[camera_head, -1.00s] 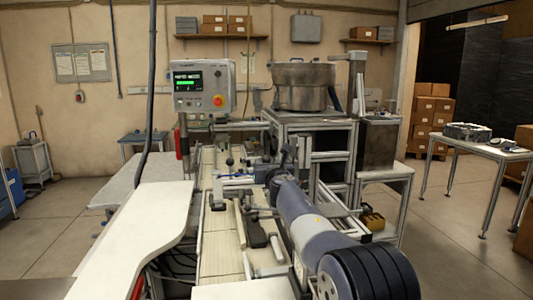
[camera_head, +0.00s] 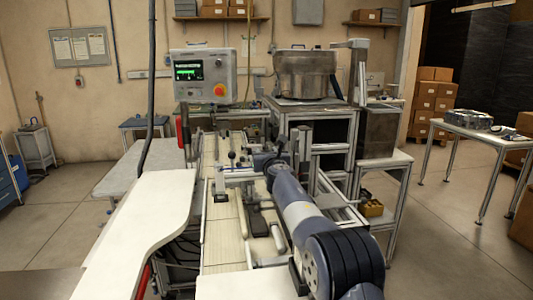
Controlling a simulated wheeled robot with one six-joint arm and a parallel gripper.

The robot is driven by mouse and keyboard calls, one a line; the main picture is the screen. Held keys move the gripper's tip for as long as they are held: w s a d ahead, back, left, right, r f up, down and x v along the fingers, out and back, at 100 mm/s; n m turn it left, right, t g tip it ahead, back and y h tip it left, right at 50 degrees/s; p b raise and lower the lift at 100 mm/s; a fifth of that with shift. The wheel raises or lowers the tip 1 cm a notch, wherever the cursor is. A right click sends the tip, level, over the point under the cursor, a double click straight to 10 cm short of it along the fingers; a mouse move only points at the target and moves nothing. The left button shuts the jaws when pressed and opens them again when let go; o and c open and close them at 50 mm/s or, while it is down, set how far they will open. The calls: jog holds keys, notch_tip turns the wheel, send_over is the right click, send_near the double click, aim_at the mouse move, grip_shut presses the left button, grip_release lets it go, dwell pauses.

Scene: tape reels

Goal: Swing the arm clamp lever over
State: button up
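My arm reaches from the lower right to the conveyor line, and my gripper (camera_head: 262,160) is at its far end, beside the clamp fixture (camera_head: 236,174). The gripper is small and mostly hidden by my wrist, so its opening does not show. A small dark ball-ended lever (camera_head: 231,156) stands up on the fixture, just left of my gripper. I cannot tell whether they touch, or for sure that this is the arm clamp lever. The fixture sits across the pale conveyor (camera_head: 222,240).
A control panel (camera_head: 203,75) stands behind the fixture to the left. A steel bowl (camera_head: 304,75) sits on a frame behind my arm. A white curved tabletop (camera_head: 140,225) borders the conveyor on the left. Open floor lies to the right, before a side table (camera_head: 487,135).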

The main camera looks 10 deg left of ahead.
grip_shut()
jog(key=shift+a, duration=0.2)
dwell(0.3)
